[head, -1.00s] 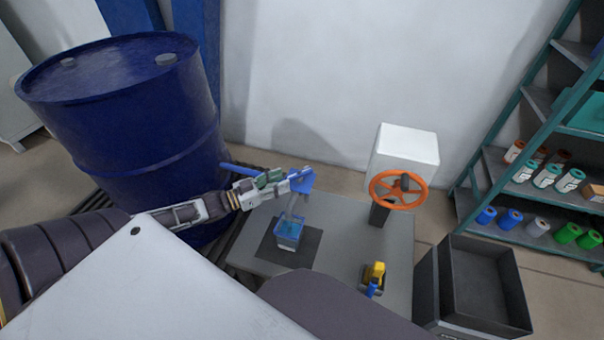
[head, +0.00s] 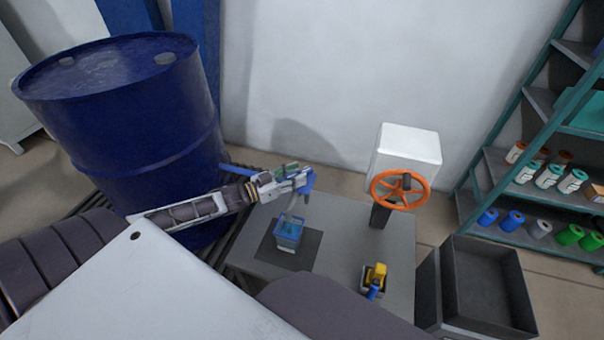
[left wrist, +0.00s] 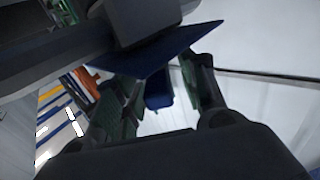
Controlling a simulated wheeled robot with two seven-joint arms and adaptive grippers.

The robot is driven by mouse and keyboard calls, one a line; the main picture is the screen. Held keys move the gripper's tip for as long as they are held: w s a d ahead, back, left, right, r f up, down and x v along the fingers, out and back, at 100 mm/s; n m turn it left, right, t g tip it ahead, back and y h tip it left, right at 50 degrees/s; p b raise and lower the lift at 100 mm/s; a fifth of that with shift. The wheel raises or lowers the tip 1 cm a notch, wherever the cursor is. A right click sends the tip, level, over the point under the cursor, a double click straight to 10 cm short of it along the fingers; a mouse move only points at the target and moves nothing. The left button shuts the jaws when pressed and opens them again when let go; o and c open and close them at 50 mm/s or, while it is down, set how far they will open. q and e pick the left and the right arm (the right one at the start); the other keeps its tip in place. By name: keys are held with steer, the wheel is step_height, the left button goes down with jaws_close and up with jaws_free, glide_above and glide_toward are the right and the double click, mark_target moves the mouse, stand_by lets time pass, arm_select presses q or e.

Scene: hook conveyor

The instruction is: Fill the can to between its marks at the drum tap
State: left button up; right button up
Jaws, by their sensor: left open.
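The blue drum (head: 120,120) stands at the left in the head view, with a blue tap (head: 306,181) on a spout out over the table. The clear can (head: 288,234) stands upright on a dark mat (head: 309,248) below the tap, with bluish liquid showing in it; its marks are too small to read. My left gripper (head: 300,178) is open at the tap, partly covering it. In the left wrist view a blue piece (left wrist: 157,88) shows between the open fingers; I cannot tell if they touch it. My right gripper is not in view.
A grey table (head: 340,225) carries the mat, an orange handwheel (head: 399,189) on a white box, and a yellow and blue tool (head: 375,280). A dark open bin (head: 485,290) stands to the right. A shelf (head: 530,200) with coloured spools stands at far right.

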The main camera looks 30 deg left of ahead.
arm_select(q)
steer(key=shift+w+d, duration=0.25)
steer(key=shift+w, duration=0.25)
steer(key=shift+x, duration=0.75)
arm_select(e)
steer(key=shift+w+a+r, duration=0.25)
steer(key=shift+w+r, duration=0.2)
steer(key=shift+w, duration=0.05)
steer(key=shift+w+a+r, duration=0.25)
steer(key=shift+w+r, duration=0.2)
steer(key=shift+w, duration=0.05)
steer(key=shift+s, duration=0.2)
arm_select(q)
jaws_close()
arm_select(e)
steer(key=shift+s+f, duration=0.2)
